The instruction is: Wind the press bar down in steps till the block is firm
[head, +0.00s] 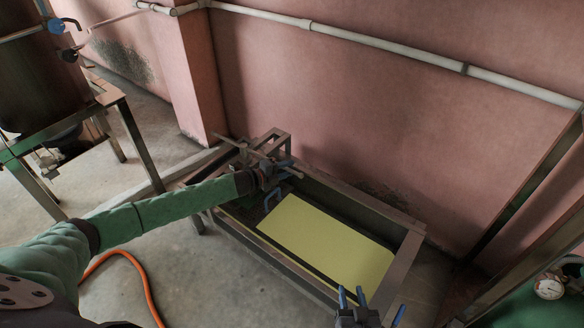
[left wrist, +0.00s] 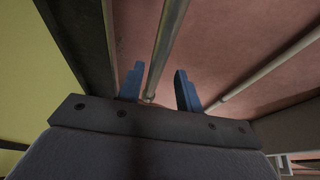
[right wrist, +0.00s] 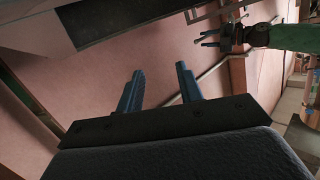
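A pale yellow slab (head: 325,240), which I take for the block, lies flat in a metal-framed trough. At the trough's far left end stands a small metal press frame (head: 283,137) with a thin bar (head: 231,143) across it. My left gripper (head: 287,168) is at this end, its blue fingers apart. In the left wrist view a thin metal rod (left wrist: 168,45) runs between the open fingers (left wrist: 157,88); I cannot tell whether they touch it. My right gripper (head: 360,297) is open and empty by the trough's near right end; its parted fingers show in the right wrist view (right wrist: 157,85).
A dark tank (head: 35,85) on a metal stand is at left. An orange hose (head: 125,252) lies on the floor. A pink wall with a white pipe (head: 390,48) stands behind; a gauge (head: 548,287) is at right.

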